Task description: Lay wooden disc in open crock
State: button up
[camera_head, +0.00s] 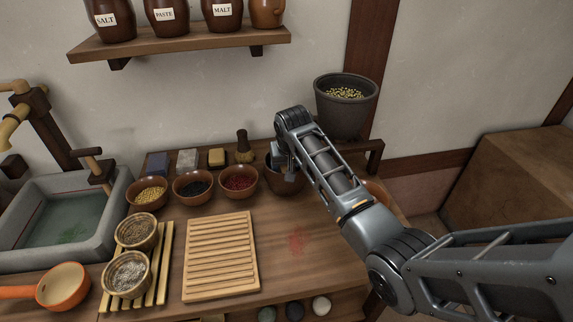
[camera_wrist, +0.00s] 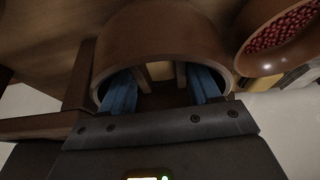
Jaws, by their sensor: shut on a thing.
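The open crock (camera_head: 287,183) is a brown round pot at the back of the wooden counter, right of the small bowls. My gripper (camera_head: 284,166) points down into its mouth. In the wrist view the crock (camera_wrist: 165,32) fills the upper middle, and my two blue-padded fingers reach inside its rim. My gripper (camera_wrist: 163,84) is shut on the wooden disc, of which only pale wood (camera_wrist: 160,70) shows between the fingers. Most of the disc is hidden, and I cannot tell whether it touches the crock's inside.
A bowl of red beads (camera_head: 239,181) stands close on the crock's left; other bowls line up beyond it. A dark pot of grain (camera_head: 346,118) stands on a raised ledge behind right. A slatted board (camera_head: 221,257) lies in front, with bare counter to its right.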

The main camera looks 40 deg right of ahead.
jog(key=o, duration=0.8)
jog(key=shift+f, duration=0.1)
jog(key=shift+r, duration=0.3)
jog(key=v, duration=1.2)
